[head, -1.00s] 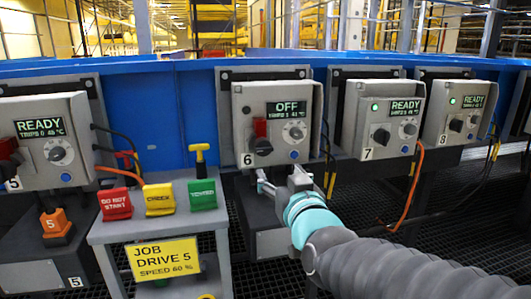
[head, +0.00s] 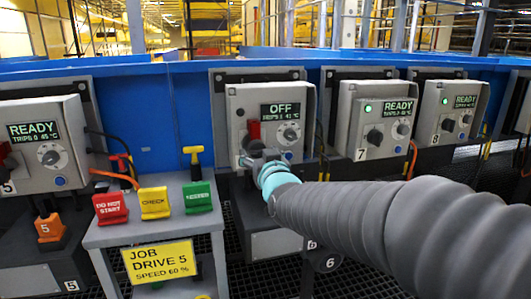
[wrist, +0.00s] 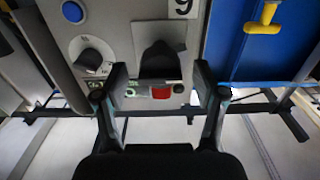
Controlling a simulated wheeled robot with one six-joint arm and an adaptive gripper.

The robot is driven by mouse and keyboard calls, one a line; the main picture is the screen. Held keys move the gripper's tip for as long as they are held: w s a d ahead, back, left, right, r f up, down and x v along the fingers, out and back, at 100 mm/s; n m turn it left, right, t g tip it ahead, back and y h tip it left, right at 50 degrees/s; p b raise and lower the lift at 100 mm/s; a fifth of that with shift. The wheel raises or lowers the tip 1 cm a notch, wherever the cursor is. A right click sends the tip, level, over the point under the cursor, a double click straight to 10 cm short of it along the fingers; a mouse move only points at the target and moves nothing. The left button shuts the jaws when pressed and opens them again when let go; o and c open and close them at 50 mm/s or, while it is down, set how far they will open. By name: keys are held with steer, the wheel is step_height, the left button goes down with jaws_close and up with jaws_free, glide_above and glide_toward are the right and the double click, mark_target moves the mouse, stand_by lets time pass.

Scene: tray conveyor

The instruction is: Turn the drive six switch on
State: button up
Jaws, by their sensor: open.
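The drive 6 box (head: 235,105) is a grey cabinet whose display (head: 282,111) reads OFF. Its black switch knob (wrist: 160,58) shows upside down in the wrist view, beside the number label; in the head view my gripper mostly hides it. A red part (head: 254,130) sits above the knob. My gripper (head: 256,160) is open in front of the drive 6 box. In the wrist view its fingertips (wrist: 161,75) stand on either side of the knob, with gaps. Whether they reach as deep as the knob I cannot tell.
A small dial (head: 289,134) is close right of my gripper. Drive 5 (head: 80,120) reads READY at left; drives 7 (head: 360,105) and 8 (head: 435,95) read READY at right. A grey stand (head: 175,222) holds red, yellow and green tags and a drive 5 job sign.

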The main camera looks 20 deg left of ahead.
steer(key=shift+w+a, duration=0.15)
steer(key=shift+w, duration=0.1)
steer(key=c, duration=1.1)
steer(key=shift+c, duration=0.2)
